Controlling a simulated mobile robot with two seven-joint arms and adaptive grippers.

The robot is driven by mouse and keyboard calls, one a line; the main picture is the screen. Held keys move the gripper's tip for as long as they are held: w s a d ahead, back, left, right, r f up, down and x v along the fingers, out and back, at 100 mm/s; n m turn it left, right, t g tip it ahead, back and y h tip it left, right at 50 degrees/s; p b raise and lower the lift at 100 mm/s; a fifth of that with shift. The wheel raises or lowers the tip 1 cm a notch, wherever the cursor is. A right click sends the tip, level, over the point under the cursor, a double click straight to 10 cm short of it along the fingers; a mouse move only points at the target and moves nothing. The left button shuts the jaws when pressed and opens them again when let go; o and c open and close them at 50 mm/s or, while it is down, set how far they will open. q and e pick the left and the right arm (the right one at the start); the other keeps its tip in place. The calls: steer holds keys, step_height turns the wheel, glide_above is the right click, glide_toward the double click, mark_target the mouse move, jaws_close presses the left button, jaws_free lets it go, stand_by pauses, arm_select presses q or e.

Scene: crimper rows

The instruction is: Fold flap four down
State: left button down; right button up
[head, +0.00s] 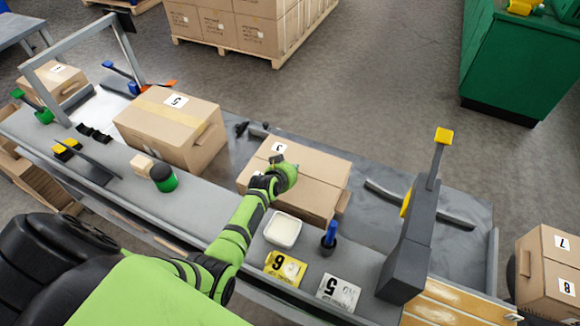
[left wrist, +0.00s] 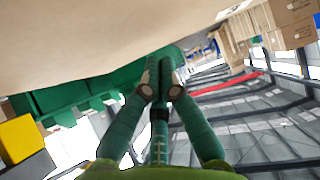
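A brown carton with a 3 label (head: 315,160) sits on the grey bench in the middle of the head view. Its far and near top flaps lie about flat, with a seam between them. The near flap (head: 305,195) is partly hidden by my arm. My left gripper (head: 287,176) is at the near flap's left part, close to the seam; I cannot tell whether it touches. In the left wrist view, its fingers (left wrist: 162,80) come together at the tips with nothing visible between them, under a broad tan carton surface (left wrist: 110,35). My right gripper is not in view.
A taped carton labelled 5 (head: 170,130) stands to the left. A white tray (head: 283,230), blue-handled tool in a cup (head: 329,238), and number cards (head: 286,268) lie in front. A dark post with a yellow top (head: 412,245) rises at right. A green tub (head: 163,179) stands left.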

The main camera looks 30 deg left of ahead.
arm_select(q)
step_height(320, 180, up, 5)
steer(key=p, duration=0.3)
steer(key=shift+w+f+p, duration=0.1)
steer(key=shift+f+p, duration=0.1)
steer(key=shift+p, duration=0.15)
steer(key=v, duration=0.9)
steer(key=shift+r, duration=0.35)
